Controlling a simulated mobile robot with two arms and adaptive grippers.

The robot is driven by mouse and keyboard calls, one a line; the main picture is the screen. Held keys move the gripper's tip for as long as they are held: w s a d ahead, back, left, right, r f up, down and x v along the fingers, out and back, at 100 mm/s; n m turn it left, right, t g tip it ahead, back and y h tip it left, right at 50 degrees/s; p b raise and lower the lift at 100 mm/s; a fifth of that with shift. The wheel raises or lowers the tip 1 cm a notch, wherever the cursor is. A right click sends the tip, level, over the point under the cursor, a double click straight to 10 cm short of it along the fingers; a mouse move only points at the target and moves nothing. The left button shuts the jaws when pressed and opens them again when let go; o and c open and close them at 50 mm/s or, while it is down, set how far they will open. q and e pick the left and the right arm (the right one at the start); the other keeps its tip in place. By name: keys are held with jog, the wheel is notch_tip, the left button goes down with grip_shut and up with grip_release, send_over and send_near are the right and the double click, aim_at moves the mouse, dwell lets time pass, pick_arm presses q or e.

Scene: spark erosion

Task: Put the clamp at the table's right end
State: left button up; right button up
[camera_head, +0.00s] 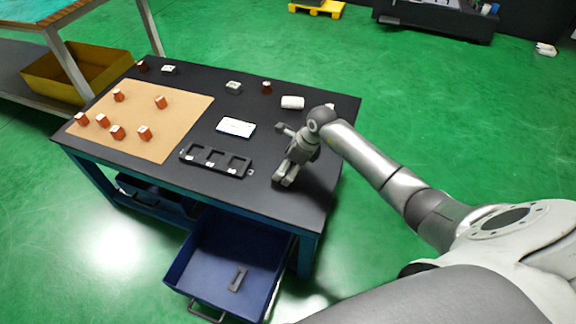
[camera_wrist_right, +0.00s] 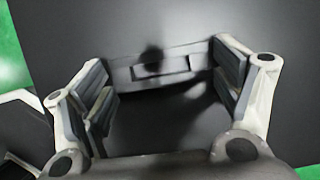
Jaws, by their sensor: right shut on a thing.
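My right gripper (camera_head: 284,180) is over the front right part of the black table (camera_head: 262,192), pointing down. In the right wrist view my right gripper (camera_wrist_right: 168,82) is shut on a grey bar with a rectangular recess, which looks like the clamp (camera_wrist_right: 160,68). The bar spans between the two finger pads, with the dark tabletop behind it. Whether it touches the tabletop I cannot tell. In the head view the held clamp is not clearly distinguishable from the gripper. My left gripper is not in view.
A black tray with compartments (camera_head: 216,161) lies left of the gripper, and a white flat device (camera_head: 236,127) behind it. A white roll (camera_head: 292,102) stands farther back. Several red-brown pieces are on the tan board (camera_head: 170,133). An open blue drawer (camera_head: 215,262) juts out below, holding a grey slotted piece (camera_head: 238,279).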

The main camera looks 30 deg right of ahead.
jog(key=o, duration=0.8)
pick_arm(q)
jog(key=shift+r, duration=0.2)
pick_arm(e)
jog(key=o, duration=0.3)
jog(key=shift+r, duration=0.2)
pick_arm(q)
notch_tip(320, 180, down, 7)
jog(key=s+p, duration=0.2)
pick_arm(e)
jog(key=v, duration=1.1)
jog(key=shift+s+r, duration=0.15)
jog(key=shift+r, duration=0.15)
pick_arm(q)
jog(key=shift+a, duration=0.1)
pick_arm(e)
jog(key=shift+d, duration=0.1)
